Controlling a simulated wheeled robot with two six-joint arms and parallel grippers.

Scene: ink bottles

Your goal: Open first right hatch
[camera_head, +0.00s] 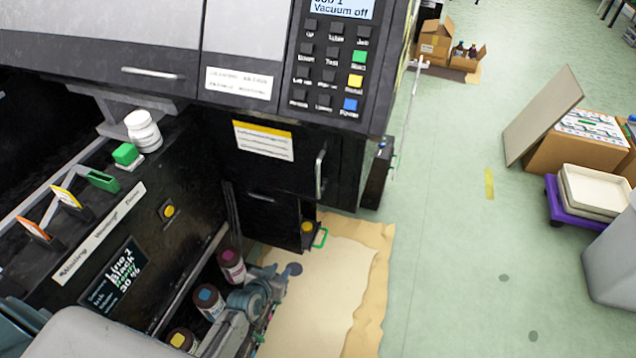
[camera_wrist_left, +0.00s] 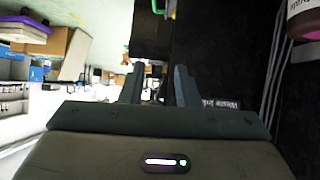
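The black right-hand front of the machine carries a hatch (camera_head: 285,175) with a vertical silver handle (camera_head: 320,173) and a yellow-topped label; it looks closed. Below it is a lower black panel (camera_head: 275,222). My left gripper (camera_head: 279,276) is low in front of the machine, beside the ink bottles and below the silver handle, apart from it. In the left wrist view my left gripper's two dark fingers (camera_wrist_left: 158,85) stand apart with nothing visible between them. The hatch handle cannot be made out there. My right gripper is not in view.
Several ink bottles (camera_head: 232,266) stand left of my gripper; one bottle (camera_wrist_left: 305,22) shows in the wrist view. A green handle (camera_head: 320,238) sticks out near the lower panel. Brown sheeting (camera_head: 335,290) covers the floor. Boxes (camera_head: 575,150) and a purple trolley (camera_head: 555,205) stand right, with free floor between.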

